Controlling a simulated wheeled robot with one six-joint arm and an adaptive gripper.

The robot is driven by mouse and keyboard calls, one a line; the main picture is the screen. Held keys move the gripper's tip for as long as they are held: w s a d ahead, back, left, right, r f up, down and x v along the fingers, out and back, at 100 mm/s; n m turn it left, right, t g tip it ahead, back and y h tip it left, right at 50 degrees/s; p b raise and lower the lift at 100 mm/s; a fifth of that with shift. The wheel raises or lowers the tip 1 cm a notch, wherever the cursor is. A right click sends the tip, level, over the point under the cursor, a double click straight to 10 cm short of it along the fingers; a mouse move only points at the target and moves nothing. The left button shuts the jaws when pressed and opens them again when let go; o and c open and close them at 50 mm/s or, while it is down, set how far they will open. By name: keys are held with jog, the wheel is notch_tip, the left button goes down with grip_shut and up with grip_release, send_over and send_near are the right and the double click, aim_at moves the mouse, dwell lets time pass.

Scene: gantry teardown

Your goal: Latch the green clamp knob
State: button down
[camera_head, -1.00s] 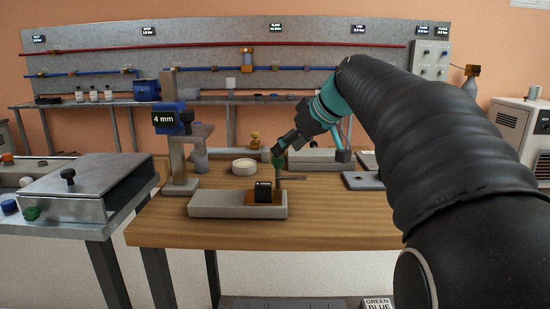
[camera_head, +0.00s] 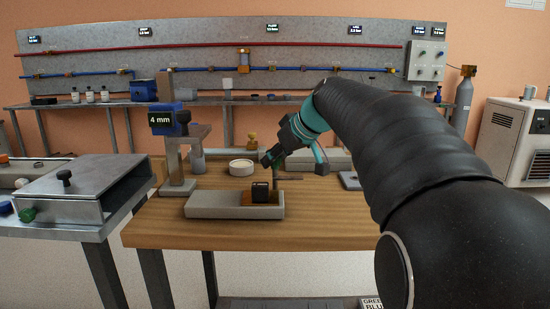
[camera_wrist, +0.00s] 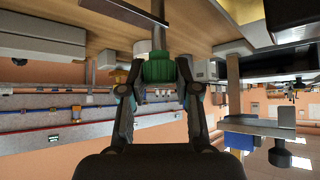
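The green clamp knob (camera_wrist: 158,68) sits on a grey stem and lies between my gripper's two fingers in the wrist view. In the head view it is mostly hidden behind the fingers, above the block on the wooden bench (camera_head: 190,233). My gripper (camera_head: 268,160) reaches the knob from the upper right. In the wrist view the fingertips of my gripper (camera_wrist: 159,63) flank the knob closely on both sides. I cannot tell whether they press on it.
A grey block with a black piece (camera_head: 228,205) is on the bench just in front of the knob. A post with a blue "4 mm" gauge (camera_head: 168,119) stands to the left. A white round dish (camera_head: 241,168) lies behind. A metal box (camera_head: 75,182) is on the left table.

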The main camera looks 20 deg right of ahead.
dwell(0.3)
jog(key=m+t+h, duration=0.1)
jog(key=m+h, duration=0.2)
jog(key=m, duration=0.1)
jog(key=shift+a, duration=0.1)
jog(key=m+h, duration=0.3)
jog(key=m, duration=0.1)
jog(key=shift+m+h, duration=0.3)
jog(key=shift+m, duration=0.1)
jog(key=m+g+h+b, duration=0.1)
jog(key=m+g+h, duration=0.1)
jog(key=m+h, duration=0.1)
jog(key=shift+f+m, duration=0.1)
jog(key=shift+m, duration=0.5)
jog(key=m+g+h, duration=0.2)
jog(key=m, duration=0.2)
jog(key=shift+m+g, duration=0.4)
jog(key=c, duration=0.8)
grip_release()
